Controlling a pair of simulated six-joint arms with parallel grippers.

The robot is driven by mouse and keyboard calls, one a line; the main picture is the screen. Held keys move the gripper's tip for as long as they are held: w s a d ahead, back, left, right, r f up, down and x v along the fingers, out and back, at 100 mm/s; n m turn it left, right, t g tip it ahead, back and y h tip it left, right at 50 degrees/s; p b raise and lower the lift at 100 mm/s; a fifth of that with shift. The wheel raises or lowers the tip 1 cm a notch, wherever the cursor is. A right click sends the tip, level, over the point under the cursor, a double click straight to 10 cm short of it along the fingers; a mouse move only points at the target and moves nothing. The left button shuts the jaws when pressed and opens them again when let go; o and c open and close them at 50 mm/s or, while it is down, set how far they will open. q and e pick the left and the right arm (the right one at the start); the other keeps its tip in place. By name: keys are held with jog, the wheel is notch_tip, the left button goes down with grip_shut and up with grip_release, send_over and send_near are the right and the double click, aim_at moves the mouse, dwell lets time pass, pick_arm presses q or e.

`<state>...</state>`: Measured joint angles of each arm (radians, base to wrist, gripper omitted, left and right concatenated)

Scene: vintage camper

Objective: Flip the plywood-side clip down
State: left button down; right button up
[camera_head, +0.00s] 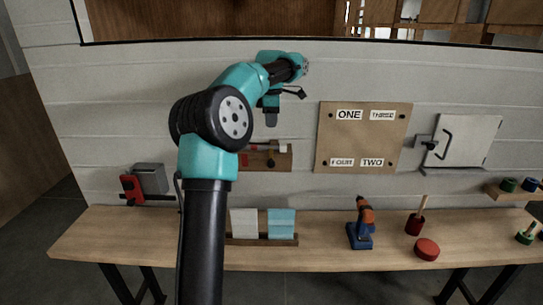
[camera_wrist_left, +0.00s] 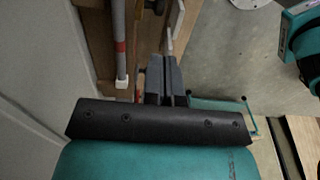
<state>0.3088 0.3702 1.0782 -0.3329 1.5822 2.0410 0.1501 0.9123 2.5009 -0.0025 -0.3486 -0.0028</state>
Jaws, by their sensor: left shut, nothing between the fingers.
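My left gripper (camera_head: 271,118) hangs in front of the white wall with its fingers pointing down, just above a small plywood board (camera_head: 281,165). In the left wrist view its two dark fingers (camera_wrist_left: 163,78) are together and hold nothing. The board carries a pale bar with a red part (camera_head: 262,147) and a dark knob (camera_head: 270,162). Which part is the plywood-side clip is unclear; my arm hides the board's left part.
The wooden bench (camera_head: 320,255) runs below. On it stand a rack with white and blue cards (camera_head: 281,222), a blue-orange drill (camera_head: 362,225) and a red disc (camera_head: 427,249). A brown board with number labels (camera_head: 365,138) hangs right of my gripper.

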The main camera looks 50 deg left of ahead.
aim_at(271, 161)
pick_arm(q)
notch_tip(271, 161, down, 13)
dwell(0.5)
